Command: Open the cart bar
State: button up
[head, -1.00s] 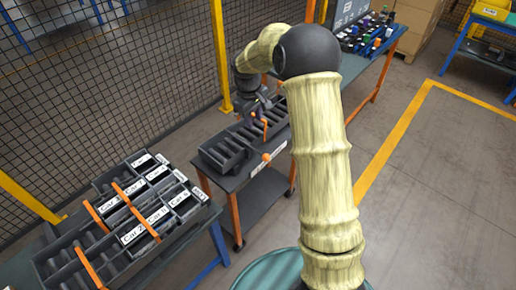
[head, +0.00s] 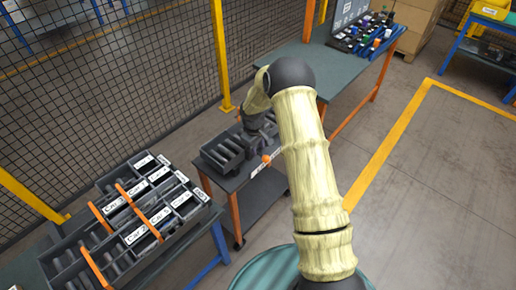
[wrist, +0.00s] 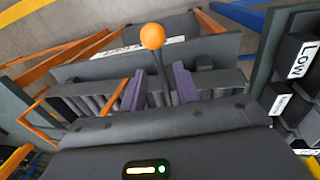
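The cart (head: 262,195) is a dark table with orange legs, with grey slotted racks (head: 222,152) on top. An orange ball knob (head: 266,158) shows at its front edge. In the wrist view the knob (wrist: 153,36) tops a thin dark rod (wrist: 160,66), which I take for the cart bar's handle. My gripper (wrist: 159,80) has two purple fingers standing apart, one on each side of the rod. I cannot tell whether either touches it. In the head view, my arm hides most of the gripper and part of the racks.
A black bin rack (head: 130,220) with labelled compartments and orange strips stands on a table at left. A mesh fence (head: 120,80) with a yellow post (head: 220,55) runs behind. A workbench (head: 340,70) stands beyond the cart. The floor at right (head: 440,180) is clear.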

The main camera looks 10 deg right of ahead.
jog(key=shift+w+d+f, duration=0.1)
jog(key=shift+f, duration=1.05)
grip_shut()
